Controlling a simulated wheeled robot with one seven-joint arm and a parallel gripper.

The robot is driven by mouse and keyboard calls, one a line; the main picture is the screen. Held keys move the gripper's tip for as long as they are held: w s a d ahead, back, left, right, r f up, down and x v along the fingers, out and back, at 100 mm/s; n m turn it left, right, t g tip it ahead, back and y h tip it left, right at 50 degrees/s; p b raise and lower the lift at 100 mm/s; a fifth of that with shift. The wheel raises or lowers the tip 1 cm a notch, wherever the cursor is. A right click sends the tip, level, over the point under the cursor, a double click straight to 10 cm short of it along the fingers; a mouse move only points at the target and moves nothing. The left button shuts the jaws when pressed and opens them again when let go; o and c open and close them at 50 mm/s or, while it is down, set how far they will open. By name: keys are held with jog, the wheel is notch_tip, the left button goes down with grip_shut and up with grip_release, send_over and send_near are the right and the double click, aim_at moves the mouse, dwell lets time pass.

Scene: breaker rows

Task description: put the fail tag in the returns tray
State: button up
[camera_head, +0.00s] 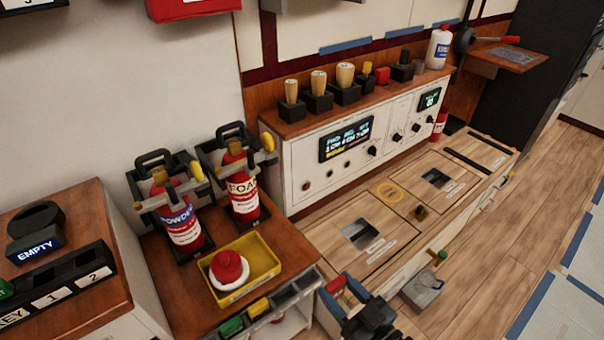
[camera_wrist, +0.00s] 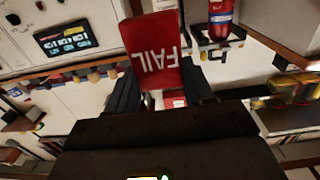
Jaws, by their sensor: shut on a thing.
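The fail tag (camera_wrist: 152,50) is a red plate with white letters reading FAIL, seen upside down in the wrist view. My gripper (camera_wrist: 163,100) is shut on its lower end, with a dark finger on each side. In the head view my gripper (camera_head: 347,292) is at the bottom centre, and a small red part of the tag (camera_head: 335,284) shows there. A yellow tray (camera_head: 268,269) stands on the wooden top to the left of my gripper. It holds a red and white domed object. No returns label is readable on it.
Two extinguishers, POWDER (camera_head: 177,213) and FOAM (camera_head: 241,188), stand behind the tray. A strip with green, yellow and dark blocks (camera_head: 258,307) lies along its front. A bench with square openings (camera_head: 362,234) is right of the tray. A grey padlock-like box (camera_head: 423,289) is right of my gripper.

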jog(key=d+f+m+t+h, duration=0.3)
jog(key=d+m+h, duration=0.3)
jog(key=d+h, duration=0.4)
jog(key=shift+w+d+m, duration=0.2)
jog(key=shift+d+m, duration=0.2)
jog(key=shift+d, duration=0.7)
